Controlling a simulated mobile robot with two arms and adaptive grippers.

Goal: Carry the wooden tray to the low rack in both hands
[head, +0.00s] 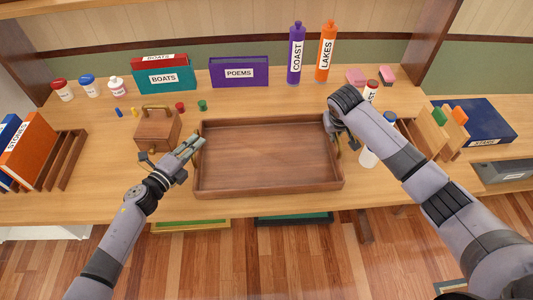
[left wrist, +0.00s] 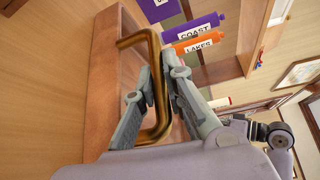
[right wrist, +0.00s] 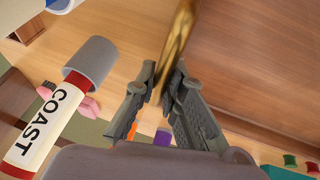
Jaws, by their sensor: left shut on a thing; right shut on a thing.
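The empty brown wooden tray (head: 268,188) is level at the middle of the desk; I cannot tell whether it touches the desktop. My left gripper (head: 196,143) is at its left end, and in the left wrist view this gripper (left wrist: 157,88) is shut on a brass handle (left wrist: 134,41). My right gripper (head: 333,128) is at its right end, partly hidden by my arm. In the right wrist view this gripper (right wrist: 164,82) is shut on the other brass handle (right wrist: 181,28). I cannot tell which thing is the low rack.
A wooden box (head: 157,130) stands close to the tray's left. A slotted wooden book holder (head: 72,160) is far left. Purple (head: 295,55) and orange (head: 326,52) bottles and a POEMS book (head: 239,72) stand behind. White jars stand near my right arm. Wooden floor (head: 270,260) shows in front.

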